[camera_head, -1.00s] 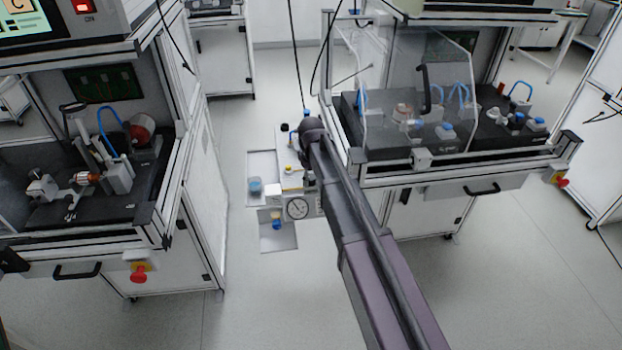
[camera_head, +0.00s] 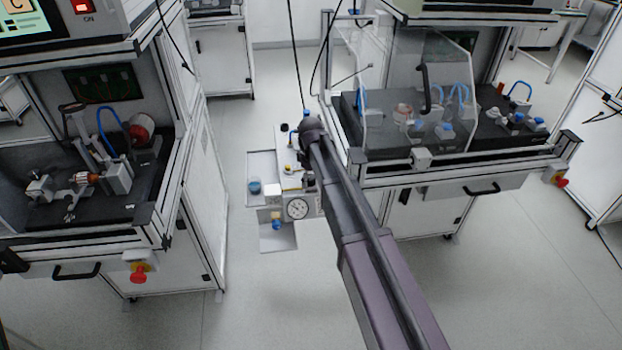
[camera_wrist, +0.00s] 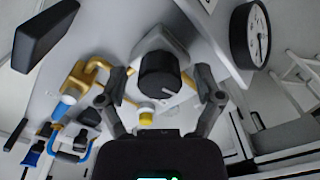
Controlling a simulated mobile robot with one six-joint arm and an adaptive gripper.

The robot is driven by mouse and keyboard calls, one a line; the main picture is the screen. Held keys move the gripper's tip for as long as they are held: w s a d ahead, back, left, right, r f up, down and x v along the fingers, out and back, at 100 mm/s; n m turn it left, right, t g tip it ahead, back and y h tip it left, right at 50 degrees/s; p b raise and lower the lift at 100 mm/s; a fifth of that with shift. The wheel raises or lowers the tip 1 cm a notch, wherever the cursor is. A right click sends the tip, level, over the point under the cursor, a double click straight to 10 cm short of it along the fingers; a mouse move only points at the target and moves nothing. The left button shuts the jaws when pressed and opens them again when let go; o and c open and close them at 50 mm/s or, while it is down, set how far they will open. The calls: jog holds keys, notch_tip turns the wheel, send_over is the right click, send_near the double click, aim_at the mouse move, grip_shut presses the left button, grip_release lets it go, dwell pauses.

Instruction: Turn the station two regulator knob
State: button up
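A black round knob (camera_wrist: 158,82) with a white mark sits on a pale square mount in the wrist view. My gripper (camera_wrist: 161,74) has one finger on each side of the knob, with visible gaps between the fingers and it, so it is open. In the head view, my arm reaches to a pale unit between the two stations, and my arm hides the knob and my fingers there. A round dial gauge (camera_head: 297,208) is on the front of this unit. The gauge also shows at the upper right in the wrist view (camera_wrist: 258,36).
A black block (camera_wrist: 44,35) is at upper left. The right station (camera_head: 480,165) with its clear guard stands close to my arm. Floor (camera_head: 270,290) in front is clear.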

jog(key=shift+m, duration=0.5)
dwell(0.3)
